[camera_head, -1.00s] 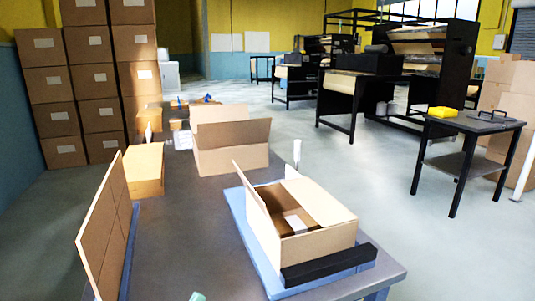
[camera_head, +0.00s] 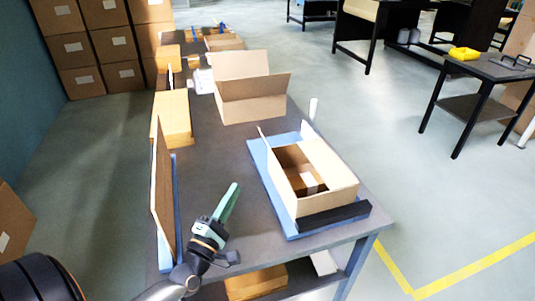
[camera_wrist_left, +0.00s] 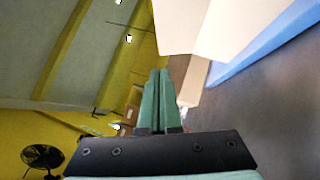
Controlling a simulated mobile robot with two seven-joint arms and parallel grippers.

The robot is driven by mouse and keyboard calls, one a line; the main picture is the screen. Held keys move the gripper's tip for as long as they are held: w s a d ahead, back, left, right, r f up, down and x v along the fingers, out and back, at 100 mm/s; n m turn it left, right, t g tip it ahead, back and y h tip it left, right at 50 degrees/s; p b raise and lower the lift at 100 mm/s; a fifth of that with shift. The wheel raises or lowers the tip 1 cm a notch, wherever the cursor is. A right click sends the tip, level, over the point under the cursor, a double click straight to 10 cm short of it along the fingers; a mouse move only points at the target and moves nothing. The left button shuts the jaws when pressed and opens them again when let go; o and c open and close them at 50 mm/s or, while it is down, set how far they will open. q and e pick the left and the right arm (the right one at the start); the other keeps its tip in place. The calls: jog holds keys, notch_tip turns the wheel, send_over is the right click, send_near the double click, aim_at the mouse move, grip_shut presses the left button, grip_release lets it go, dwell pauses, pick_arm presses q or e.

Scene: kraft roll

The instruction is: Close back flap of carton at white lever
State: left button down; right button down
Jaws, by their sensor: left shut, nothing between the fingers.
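The open carton (camera_head: 330,192) sits in a blue tray (camera_head: 262,180) at the right side of the table. The back edge is hard to make out. My left gripper (camera_head: 234,190) is shut and empty, left of the tray and apart from the carton. In the left wrist view its green fingers (camera_wrist_left: 159,75) are together, with a pale carton panel (camera_wrist_left: 181,25) beyond them. My right gripper is not in view.
A black bar (camera_head: 334,216) lies along the tray's front. A tall brown panel (camera_head: 162,190) stands at the table's left edge. Another open carton (camera_head: 253,108) stands farther back. Bare table (camera_head: 225,150) lies between the panel and tray.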

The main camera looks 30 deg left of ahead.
pick_arm(q)
jog(key=w+d+r+p, duration=0.1)
jog(key=w+r+p, duration=0.1)
jog(key=w, duration=0.9)
jog(key=shift+w+r, duration=0.15)
jog(key=shift+r, duration=0.75)
jog(key=shift+d, duration=0.1)
